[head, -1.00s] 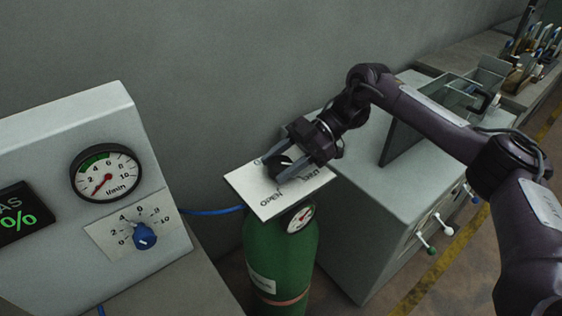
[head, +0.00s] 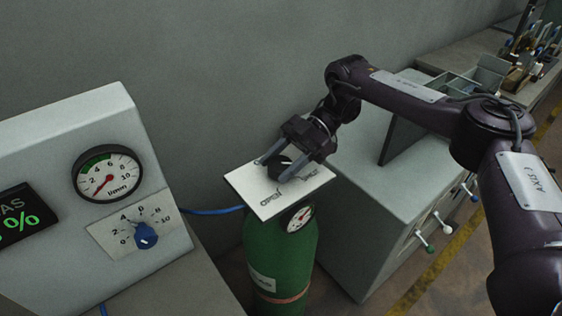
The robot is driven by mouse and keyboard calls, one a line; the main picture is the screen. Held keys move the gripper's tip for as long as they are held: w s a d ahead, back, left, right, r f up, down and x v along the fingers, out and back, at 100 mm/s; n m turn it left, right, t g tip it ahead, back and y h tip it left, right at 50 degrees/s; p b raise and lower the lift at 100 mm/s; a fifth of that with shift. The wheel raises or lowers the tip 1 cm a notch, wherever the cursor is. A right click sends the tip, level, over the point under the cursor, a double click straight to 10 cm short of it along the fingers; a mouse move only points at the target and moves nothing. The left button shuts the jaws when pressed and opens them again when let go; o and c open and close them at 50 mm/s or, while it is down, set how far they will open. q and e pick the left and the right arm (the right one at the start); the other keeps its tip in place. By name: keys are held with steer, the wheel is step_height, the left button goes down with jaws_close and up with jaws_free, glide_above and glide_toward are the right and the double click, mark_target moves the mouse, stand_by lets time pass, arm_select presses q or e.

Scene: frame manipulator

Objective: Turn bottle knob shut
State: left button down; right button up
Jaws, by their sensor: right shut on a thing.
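A green gas bottle (head: 281,258) stands upright between the grey console and the grey cabinet. A white label plate (head: 266,208) with dark lettering sits on top of it. A black knob (head: 279,168) is on the plate. My right gripper (head: 277,168) is shut on the knob, its two grey fingers reaching down to either side of it. The fingers hide part of the knob and of the lettering. A small round gauge (head: 299,217) is on the bottle below the plate. My left gripper is out of view.
The console at left carries a flow gauge (head: 107,174), a blue dial (head: 145,236) and a green-digit display (head: 21,218). A blue hose (head: 212,211) runs toward the bottle. The grey cabinet (head: 366,222) stands close to the bottle's right.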

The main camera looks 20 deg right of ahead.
steer(key=shift+s+f, duration=0.1)
steer(key=shift+f, duration=0.1)
steer(key=o, duration=1)
steer(key=shift+a, duration=0.15)
steer(key=shift+c, duration=0.2)
steer(key=shift+d+r, duration=0.15)
steer(key=shift+d, duration=0.05)
steer(key=shift+b+v, duration=0.5)
steer(key=shift+v, duration=3.3)
steer(key=shift+a, duration=0.1)
